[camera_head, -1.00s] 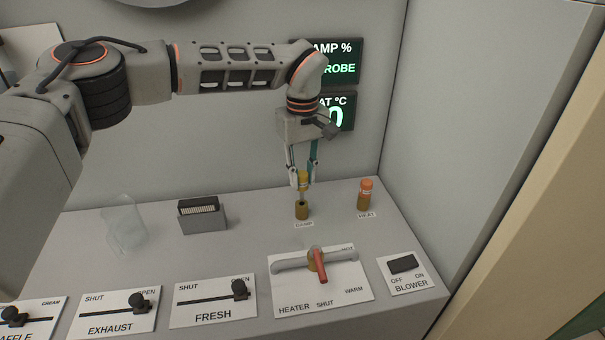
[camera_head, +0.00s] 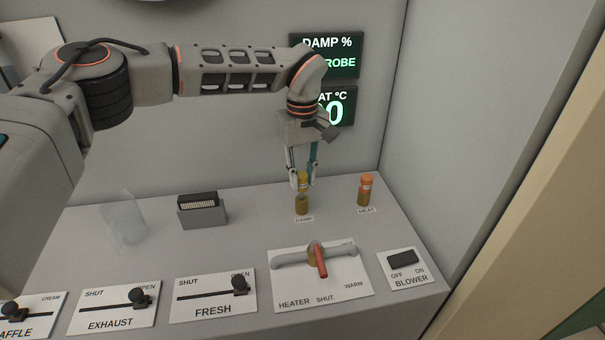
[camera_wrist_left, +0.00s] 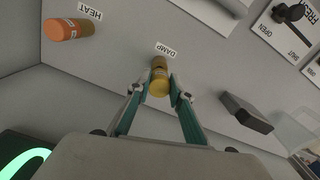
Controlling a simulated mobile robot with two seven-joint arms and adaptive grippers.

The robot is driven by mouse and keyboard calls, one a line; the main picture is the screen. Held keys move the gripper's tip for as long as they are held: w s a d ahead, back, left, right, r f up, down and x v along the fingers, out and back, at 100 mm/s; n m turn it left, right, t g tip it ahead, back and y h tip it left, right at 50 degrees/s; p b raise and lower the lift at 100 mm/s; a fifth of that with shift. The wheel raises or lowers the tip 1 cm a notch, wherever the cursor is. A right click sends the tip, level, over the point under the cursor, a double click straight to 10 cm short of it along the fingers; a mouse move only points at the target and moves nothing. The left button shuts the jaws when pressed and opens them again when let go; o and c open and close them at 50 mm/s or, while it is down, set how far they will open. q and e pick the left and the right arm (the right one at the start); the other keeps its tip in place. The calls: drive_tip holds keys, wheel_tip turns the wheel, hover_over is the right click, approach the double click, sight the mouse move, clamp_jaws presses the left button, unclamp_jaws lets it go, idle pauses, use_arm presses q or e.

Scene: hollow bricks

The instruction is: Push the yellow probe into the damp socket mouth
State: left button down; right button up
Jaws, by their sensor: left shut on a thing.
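The yellow probe (camera_head: 302,182) is upright between the fingertips of my left gripper (camera_head: 302,180), which is shut on it. The damp socket (camera_head: 302,206), a brown-gold cylinder behind the DAMP label, stands directly below. The probe's lower end is at or just above the socket mouth; I cannot tell whether it has entered. In the left wrist view the probe (camera_wrist_left: 159,86) sits between the fingertips (camera_wrist_left: 159,88) and lines up with the socket (camera_wrist_left: 159,63), largely covering its mouth. My right gripper is not in view.
An orange-capped probe (camera_head: 366,188) stands in the HEAT socket to the right. A grey block holder (camera_head: 203,216) and a clear container (camera_head: 126,222) are to the left. The heater lever (camera_head: 318,262), blower switch (camera_head: 402,260) and sliders line the front. Wall displays (camera_head: 328,55) are behind, partly hidden by my arm.

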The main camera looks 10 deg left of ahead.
sight(303, 190)
use_arm(q)
drive_tip(key=shift+f+b, duration=0.3)
drive_tip(key=shift+f, duration=1.35)
drive_tip(key=c, duration=1.7)
unclamp_jaws()
wheel_tip(303, 190, up, 12)
drive_tip(key=shift+r, duration=0.1)
